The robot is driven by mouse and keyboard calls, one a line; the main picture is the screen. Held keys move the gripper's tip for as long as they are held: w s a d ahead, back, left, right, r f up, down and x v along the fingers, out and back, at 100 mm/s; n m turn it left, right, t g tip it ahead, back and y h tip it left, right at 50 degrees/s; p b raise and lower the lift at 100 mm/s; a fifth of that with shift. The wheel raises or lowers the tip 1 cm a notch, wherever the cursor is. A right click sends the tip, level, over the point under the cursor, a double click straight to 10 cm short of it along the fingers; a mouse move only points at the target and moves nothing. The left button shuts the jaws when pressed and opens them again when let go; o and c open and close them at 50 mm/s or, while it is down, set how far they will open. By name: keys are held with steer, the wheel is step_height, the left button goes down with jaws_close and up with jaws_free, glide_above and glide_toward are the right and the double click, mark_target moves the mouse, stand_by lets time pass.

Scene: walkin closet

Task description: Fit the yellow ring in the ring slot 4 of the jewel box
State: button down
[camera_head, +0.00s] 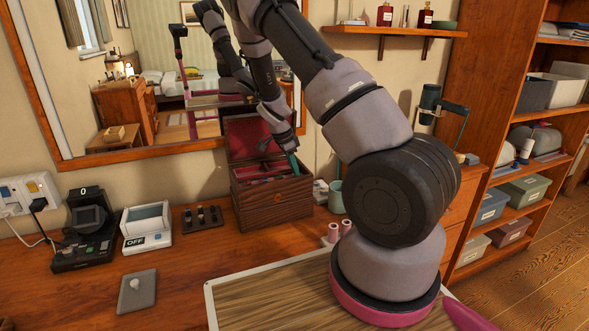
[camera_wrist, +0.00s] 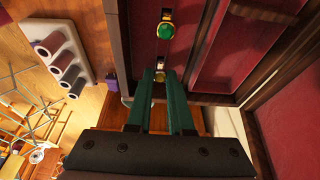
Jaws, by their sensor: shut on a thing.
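The jewel box (camera_head: 272,203) is a dark wooden box on the dresser top, its lid up and its inside lined in dark red. My gripper (camera_head: 293,164) reaches down into its right side. In the wrist view, my gripper (camera_wrist: 161,76) has its teal fingers closed on the yellow ring (camera_wrist: 160,77), of which only a small yellow-gold part shows between the tips. Just beyond is a ring with a green stone (camera_wrist: 165,31), in line with it on the box's ring strip. The slot under my fingertips is hidden; I cannot tell whether the ring is seated.
Wooden dividers and the box wall (camera_wrist: 122,60) stand close around the fingers. A mirror (camera_head: 190,90) is behind the box. A dark stand (camera_head: 202,219) and a white device (camera_head: 146,226) are at left; pink rolls (camera_head: 335,233) are in front at right.

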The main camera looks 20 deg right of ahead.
steer(key=shift+f, duration=0.1)
steer(key=c, duration=0.7)
jaws_free()
steer(key=shift+c, duration=0.2)
steer(key=v, duration=1)
steer(key=shift+r, duration=0.35)
steer(key=shift+a, duration=0.15)
